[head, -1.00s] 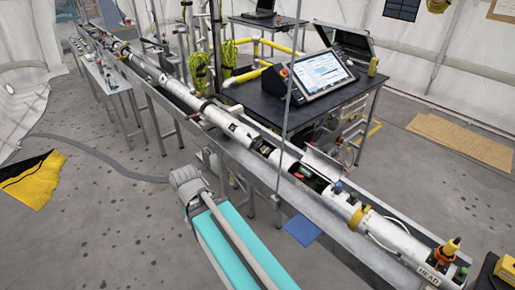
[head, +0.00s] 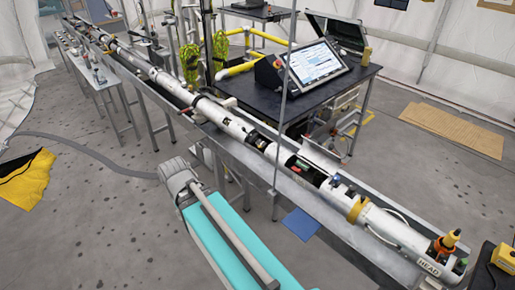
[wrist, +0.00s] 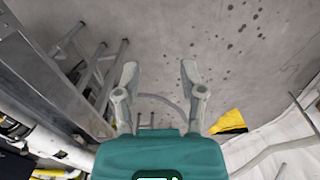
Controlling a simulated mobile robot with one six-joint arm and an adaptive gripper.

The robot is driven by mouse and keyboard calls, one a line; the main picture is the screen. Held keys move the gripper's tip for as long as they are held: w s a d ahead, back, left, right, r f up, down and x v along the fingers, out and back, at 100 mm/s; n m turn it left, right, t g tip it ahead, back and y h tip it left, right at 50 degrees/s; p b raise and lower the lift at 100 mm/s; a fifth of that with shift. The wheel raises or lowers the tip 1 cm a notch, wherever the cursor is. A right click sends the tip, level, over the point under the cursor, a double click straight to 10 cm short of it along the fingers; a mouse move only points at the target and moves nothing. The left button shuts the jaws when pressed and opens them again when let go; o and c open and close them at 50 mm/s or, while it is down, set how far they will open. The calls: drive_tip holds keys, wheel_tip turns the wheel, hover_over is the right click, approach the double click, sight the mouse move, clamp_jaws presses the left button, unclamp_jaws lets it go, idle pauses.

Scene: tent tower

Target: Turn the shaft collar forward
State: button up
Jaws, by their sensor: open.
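A long white tube assembly (head: 235,124) lies in a metal trough, running from far left to near right. It has open sections showing dark inner parts (head: 262,142). A gold band (head: 355,212) circles the tube near its end marked HEAD. I cannot tell which part is the shaft collar. In the wrist view the tube (wrist: 50,143) and dark and yellow inner parts show at the lower left, off to the side of my gripper. My gripper (wrist: 158,80) is open and empty, its fingers apart over the floor.
The metal trough (head: 330,212) stands on legs. A black table (head: 335,88) behind it bears a tablet (head: 318,64). A yellow-and-black cloth (head: 25,178) and a grey hose (head: 95,153) lie on the floor at left. Floor in front of the trough is mostly clear.

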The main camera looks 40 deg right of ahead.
drive_tip(key=w+d+m+h+b, duration=0.3)
drive_tip(key=w+d+m+h, duration=0.1)
drive_tip(key=d, duration=0.5)
drive_tip(key=w+d+m+h+b, duration=0.4)
drive_tip(key=w+d+m+h, duration=0.1)
drive_tip(key=d, duration=0.5)
drive_tip(key=w+d+m+t+h+b, duration=0.1)
drive_tip(key=w+d+m+h+b, duration=0.3)
drive_tip(key=d, duration=0.5)
drive_tip(key=shift+w+d+m, duration=0.25)
drive_tip(key=shift+w+m, duration=1.05)
drive_tip(key=shift+m, duration=0.5)
drive_tip(key=b, duration=0.6)
approach(261, 146)
drive_tip(key=x, duration=0.7)
drive_tip(key=shift+w+d+f, duration=0.15)
drive_tip(key=shift+w+f, duration=0.1)
drive_tip(key=shift+f, duration=0.15)
